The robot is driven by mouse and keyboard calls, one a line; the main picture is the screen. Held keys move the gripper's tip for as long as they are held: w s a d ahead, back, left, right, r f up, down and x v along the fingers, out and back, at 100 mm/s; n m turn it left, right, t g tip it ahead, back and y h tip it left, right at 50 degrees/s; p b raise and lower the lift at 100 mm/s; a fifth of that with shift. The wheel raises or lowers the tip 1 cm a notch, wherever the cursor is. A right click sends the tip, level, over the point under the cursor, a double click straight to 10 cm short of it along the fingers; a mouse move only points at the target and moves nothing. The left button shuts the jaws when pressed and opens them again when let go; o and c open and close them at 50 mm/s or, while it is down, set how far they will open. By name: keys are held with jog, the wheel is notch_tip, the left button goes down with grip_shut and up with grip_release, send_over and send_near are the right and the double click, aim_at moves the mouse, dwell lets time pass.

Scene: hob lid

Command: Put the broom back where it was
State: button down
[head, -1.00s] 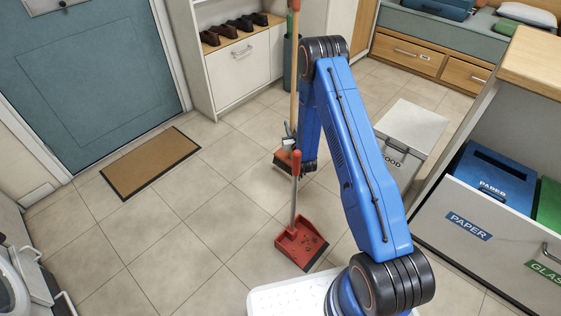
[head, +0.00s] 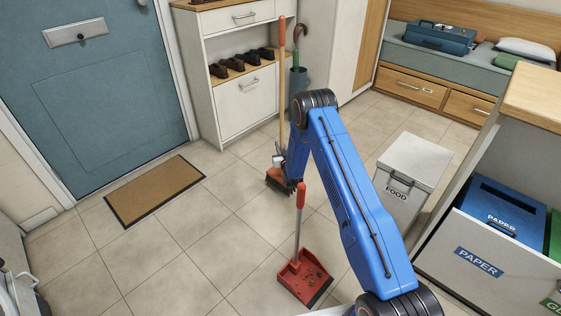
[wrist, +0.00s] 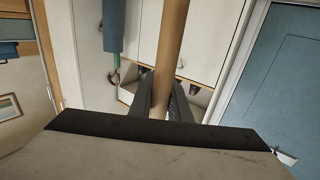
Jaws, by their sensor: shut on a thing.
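The broom has a wooden handle (head: 283,100) with an orange-red top and a dark-bristled red head (head: 278,181). It stands about upright in the head view, in front of the shoe cabinet's right end. I cannot tell whether its bristles touch the floor. My gripper (head: 281,160) is shut on the lower handle, partly hidden behind my arm in the head view. In the wrist view the two dark fingers (wrist: 166,103) close on either side of the wooden handle (wrist: 171,45).
A red dustpan (head: 305,278) with debris stands nearer me. The shoe cabinet (head: 245,100) and umbrella stand (head: 298,82) are behind the broom. A FOOD bin (head: 412,168) and open PAPER drawer (head: 478,262) are right. Floor around the doormat (head: 155,190) is clear.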

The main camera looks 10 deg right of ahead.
jog(key=shift+f, duration=2.7)
jog(key=c, duration=1.7)
grip_release()
jog(key=shift+o, duration=0.2)
jog(key=shift+s, duration=0.1)
